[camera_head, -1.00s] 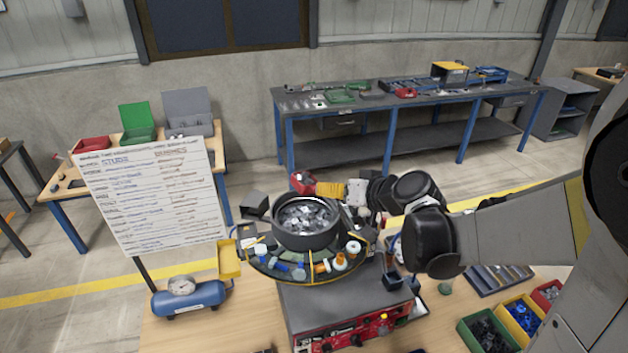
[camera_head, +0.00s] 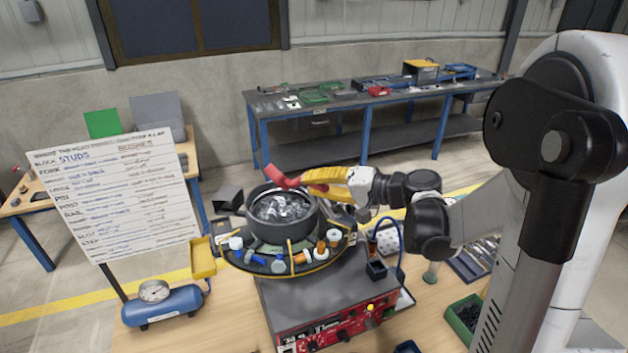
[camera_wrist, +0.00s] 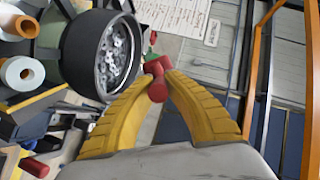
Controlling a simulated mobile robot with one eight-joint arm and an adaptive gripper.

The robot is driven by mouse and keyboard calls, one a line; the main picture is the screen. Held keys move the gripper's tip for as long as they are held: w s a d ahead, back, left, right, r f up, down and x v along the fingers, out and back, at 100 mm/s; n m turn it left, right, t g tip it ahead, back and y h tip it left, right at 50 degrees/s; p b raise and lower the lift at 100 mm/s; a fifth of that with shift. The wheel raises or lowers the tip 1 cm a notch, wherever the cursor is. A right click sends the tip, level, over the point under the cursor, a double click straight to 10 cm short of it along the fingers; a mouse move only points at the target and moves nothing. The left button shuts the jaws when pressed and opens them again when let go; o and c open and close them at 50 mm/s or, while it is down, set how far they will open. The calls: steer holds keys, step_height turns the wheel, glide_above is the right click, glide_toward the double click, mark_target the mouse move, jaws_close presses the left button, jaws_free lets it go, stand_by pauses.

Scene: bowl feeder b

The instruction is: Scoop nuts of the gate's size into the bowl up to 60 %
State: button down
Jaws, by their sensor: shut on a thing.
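The dark round feeder bowl (camera_head: 283,232) stands on the grey machine and holds a heap of shiny metal parts (camera_head: 283,206). Their sizes are too small to tell. My gripper (camera_head: 308,181) has yellow fingers and is shut on a red scoop (camera_head: 281,178). The scoop is above the bowl's back rim; whether it holds anything cannot be told. In the wrist view the red scoop (camera_wrist: 157,82) sits between the fingertips, beside the bowl (camera_wrist: 72,55). A curved tray (camera_head: 262,266) with coloured pegs and rollers wraps the bowl's front. I cannot make out a gate.
A red control panel (camera_head: 335,325) is on the machine's front. A whiteboard (camera_head: 115,195) with writing and a blue air tank (camera_head: 163,306) stand at left. A yellow bin (camera_head: 203,258) hangs beside the tray. A green bin (camera_head: 463,318) is at right.

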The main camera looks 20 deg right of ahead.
steer(key=r+n+p, duration=0.1)
steer(key=a+r+h+p, duration=0.1)
steer(key=shift+r+n+p, duration=0.1)
steer(key=shift+n+p, duration=0.25)
steer(key=shift+n, duration=0.05)
steer(key=r+n+h+p, duration=0.1)
steer(key=a+r+n+h+p, duration=0.1)
steer(key=n+h+p, duration=0.1)
steer(key=a+n+h+p, duration=0.1)
steer(key=n+h, duration=0.1)
steer(key=shift+s+r+p, duration=0.3)
steer(key=shift+r+p, duration=0.1)
